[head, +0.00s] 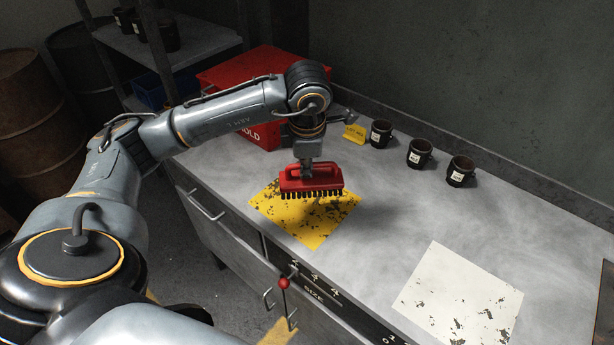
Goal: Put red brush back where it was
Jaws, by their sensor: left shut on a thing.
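The red brush (311,181) has a red body and dark bristles that point down. My left gripper (307,170) is shut on the top of the brush. The brush is over the yellow square (322,229) on the grey counter, with a shadow on the counter to its right. I cannot tell for sure whether the bristles touch the square. The yellow square has dark worn patches. My right gripper is not in view.
A red box (262,131) stands behind my left arm. Dark mugs (420,153) and a small yellow sign (355,134) stand along the back. A worn white square (458,297) lies at the right. The counter (390,222) between the squares is clear. A red-knobbed lever (284,283) is at the front.

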